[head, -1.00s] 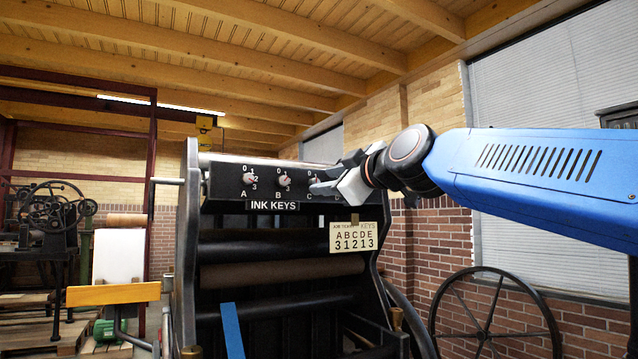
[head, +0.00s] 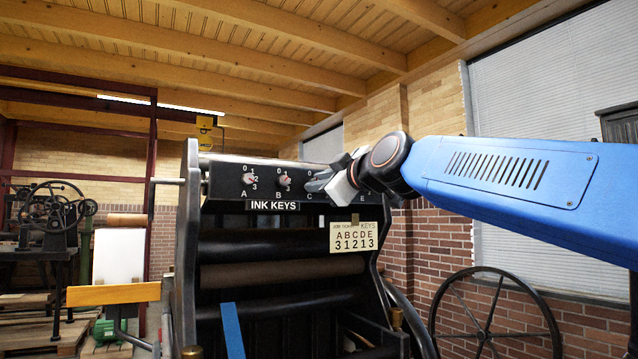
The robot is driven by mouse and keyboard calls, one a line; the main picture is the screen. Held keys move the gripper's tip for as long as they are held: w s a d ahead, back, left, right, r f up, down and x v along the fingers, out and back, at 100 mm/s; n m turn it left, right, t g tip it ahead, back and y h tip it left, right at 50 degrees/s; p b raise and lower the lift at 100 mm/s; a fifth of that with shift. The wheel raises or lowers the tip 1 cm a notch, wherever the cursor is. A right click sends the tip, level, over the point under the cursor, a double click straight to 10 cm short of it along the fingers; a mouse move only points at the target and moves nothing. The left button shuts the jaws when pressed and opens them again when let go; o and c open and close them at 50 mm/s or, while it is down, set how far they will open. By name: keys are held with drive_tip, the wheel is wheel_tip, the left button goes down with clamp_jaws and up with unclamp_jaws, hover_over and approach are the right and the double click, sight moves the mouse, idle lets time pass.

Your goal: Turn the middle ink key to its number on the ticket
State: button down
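The black ink key panel (head: 228,181) carries a row of keys lettered A to E above a sign reading INK KEYS (head: 273,206). Key A (head: 249,179) and key B (head: 284,182) show as pale knobs with numbers around them. I cannot tell whether the fingers are open or closed on the key. Key D is also covered; the letter E shows to the right. The ticket (head: 347,238) reads ABCDE over 31213, so C stands at 2.
The black press frame (head: 190,250) with its rollers (head: 270,274) stands below the panel. A large spoked wheel (head: 490,312) is at the lower right, before the brick wall. A yellow bar (head: 113,294) is at the left. Another press (head: 48,225) stands farther left.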

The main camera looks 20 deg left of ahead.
drive_tip(key=shift+m, duration=0.4)
drive_tip(key=shift+m+t, duration=0.5)
drive_tip(key=shift+m, duration=7.1)
drive_tip(key=c, duration=1.6)
unclamp_jaws()
drive_tip(key=shift+d, duration=0.1)
